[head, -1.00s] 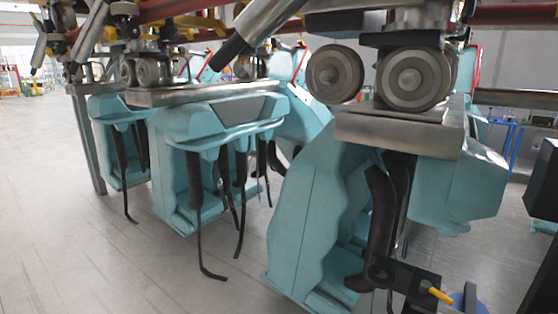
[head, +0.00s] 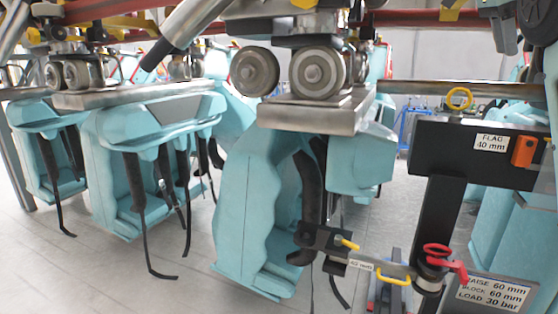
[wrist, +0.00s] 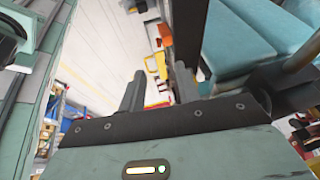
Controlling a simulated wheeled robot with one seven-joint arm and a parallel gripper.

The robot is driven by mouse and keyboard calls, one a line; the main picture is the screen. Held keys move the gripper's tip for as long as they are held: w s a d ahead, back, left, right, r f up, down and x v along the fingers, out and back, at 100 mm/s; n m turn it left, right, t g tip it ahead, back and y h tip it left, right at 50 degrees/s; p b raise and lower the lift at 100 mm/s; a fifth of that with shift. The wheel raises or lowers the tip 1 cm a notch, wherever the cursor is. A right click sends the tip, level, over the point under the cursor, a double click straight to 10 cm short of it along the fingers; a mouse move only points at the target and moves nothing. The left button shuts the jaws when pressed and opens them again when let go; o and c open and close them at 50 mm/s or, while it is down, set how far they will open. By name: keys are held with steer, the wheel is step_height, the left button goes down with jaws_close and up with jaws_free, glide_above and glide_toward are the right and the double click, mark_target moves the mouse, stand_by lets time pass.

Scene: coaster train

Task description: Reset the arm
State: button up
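My gripper (wrist: 160,80) shows in the wrist view with its two dark fingers apart. The gap between them shows only distant floor and coloured items, so it is open and empty. The gripper cannot be made out in the head view. Turquoise coaster seats (head: 255,220) hang under the track in the head view, with black restraints and straps. Turquoise seat surfaces (wrist: 240,40) also fill the upper right of the wrist view, beyond the right finger.
A black stand (head: 435,215) at right carries a "FLAG 40 mm" label, an orange block (head: 524,151) and a yellow ring (head: 459,98). A red handle (head: 445,262) and yellow handle (head: 393,281) sit on a bar. Wheels (head: 318,68) hang above. Open floor (head: 90,270) lies at left.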

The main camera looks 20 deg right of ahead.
steer(key=w+a+f+n+t+y, duration=0.1)
steer(key=w+a+f+n, duration=0.25)
steer(key=f, duration=0.35)
steer(key=w+a+f+n+t, duration=0.1)
steer(key=w+a+f+n, duration=0.1)
steer(key=f+n, duration=0.35)
steer(key=s+a+f+n+t+y, duration=0.1)
steer(key=s+a+f+n+y, duration=0.1)
steer(key=a+f+n, duration=1)
steer(key=s+a+f+n+y+b, duration=0.1)
steer(key=s+a+f+n+b, duration=0.4)
steer(key=s+a+f, duration=0.7)
steer(key=s+a+f+n+g+y+b, duration=0.1)
steer(key=s+a+f+n+b, duration=0.4)
steer(key=s+a+f, duration=0.7)
steer(key=a+n, duration=0.2)
steer(key=a, duration=0.4)
steer(key=shift+s+a+n+g, duration=0.3)
steer(key=shift+s+a, duration=0.05)
steer(key=shift+a, duration=0.05)
